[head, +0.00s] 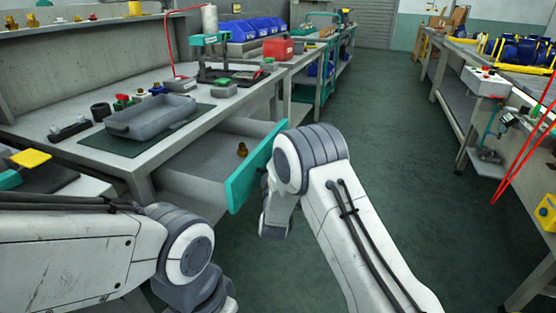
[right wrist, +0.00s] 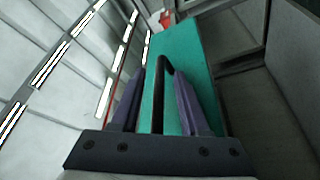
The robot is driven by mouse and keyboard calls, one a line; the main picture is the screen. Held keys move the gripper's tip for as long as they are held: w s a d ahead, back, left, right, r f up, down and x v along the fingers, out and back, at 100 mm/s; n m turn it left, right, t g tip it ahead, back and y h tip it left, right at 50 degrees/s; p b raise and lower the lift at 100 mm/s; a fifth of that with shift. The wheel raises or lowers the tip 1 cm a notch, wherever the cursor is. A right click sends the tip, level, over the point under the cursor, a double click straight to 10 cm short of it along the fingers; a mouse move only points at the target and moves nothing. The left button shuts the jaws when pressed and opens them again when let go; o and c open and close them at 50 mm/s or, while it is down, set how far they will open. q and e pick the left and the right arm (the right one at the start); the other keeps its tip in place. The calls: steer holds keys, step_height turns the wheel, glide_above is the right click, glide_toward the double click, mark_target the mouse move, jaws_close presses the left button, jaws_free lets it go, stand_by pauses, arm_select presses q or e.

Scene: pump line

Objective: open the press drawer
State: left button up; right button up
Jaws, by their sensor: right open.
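The press drawer stands pulled out from under the bench in the head view, with a teal front panel (head: 252,172) and a grey inside (head: 190,176). A small brass part (head: 242,149) lies in it. In the right wrist view, a black bar handle (right wrist: 158,100) stands out from the teal front (right wrist: 190,58). My right gripper (right wrist: 162,82) is open, its two purple fingers on either side of the handle. In the head view my right arm hides most of that gripper and the handle. My left arm shows at lower left, but its gripper is out of view.
A second bench (head: 470,110) stands at right. The green floor (head: 390,150) between is clear.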

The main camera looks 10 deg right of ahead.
steer(key=p+v, duration=0.1)
steer(key=v, duration=0.9)
steer(key=shift+s, duration=0.2)
steer(key=shift+w, duration=0.1)
